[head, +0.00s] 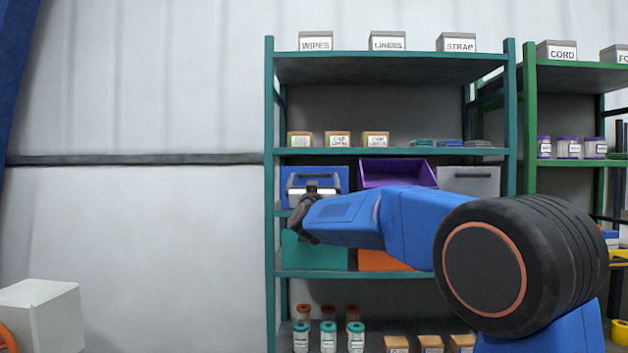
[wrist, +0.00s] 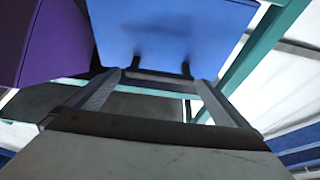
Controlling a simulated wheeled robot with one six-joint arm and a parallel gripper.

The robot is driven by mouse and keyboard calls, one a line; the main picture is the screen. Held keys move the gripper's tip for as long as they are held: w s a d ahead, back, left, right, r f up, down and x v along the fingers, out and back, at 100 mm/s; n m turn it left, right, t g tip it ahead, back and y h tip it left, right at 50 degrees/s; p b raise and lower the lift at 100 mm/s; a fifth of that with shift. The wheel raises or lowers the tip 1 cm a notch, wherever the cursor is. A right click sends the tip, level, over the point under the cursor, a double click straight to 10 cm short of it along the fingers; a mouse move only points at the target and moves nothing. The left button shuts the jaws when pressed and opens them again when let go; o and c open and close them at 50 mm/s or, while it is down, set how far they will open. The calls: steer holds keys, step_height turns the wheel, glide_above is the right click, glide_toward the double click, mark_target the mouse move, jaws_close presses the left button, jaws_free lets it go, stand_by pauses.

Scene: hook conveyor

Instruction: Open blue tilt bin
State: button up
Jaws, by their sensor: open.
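The blue tilt bin (head: 342,173) sits at the left of the shelf's middle row, its front largely hidden behind my gripper in the head view. My gripper (head: 313,187) is in front of this bin. In the wrist view the bin's blue front (wrist: 170,28) fills the top middle, with a dark bar-like handle (wrist: 158,76) at its edge. The open fingers of my gripper (wrist: 157,82) reach toward this handle, one on each side. Whether they touch it I cannot tell. The bin looks shut.
The purple bin (head: 398,173) beside it is tilted open; it also shows in the wrist view (wrist: 40,40). A grey bin (head: 468,181) is further right. A teal bin (head: 315,254) and an orange bin (head: 380,261) are below. Teal shelf posts (head: 270,200) stand close by.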

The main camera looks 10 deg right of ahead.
steer(key=shift+w+d+r, duration=0.15)
steer(key=shift+w+r, duration=0.05)
steer(key=shift+w, duration=0.2)
steer(key=c, duration=1.3)
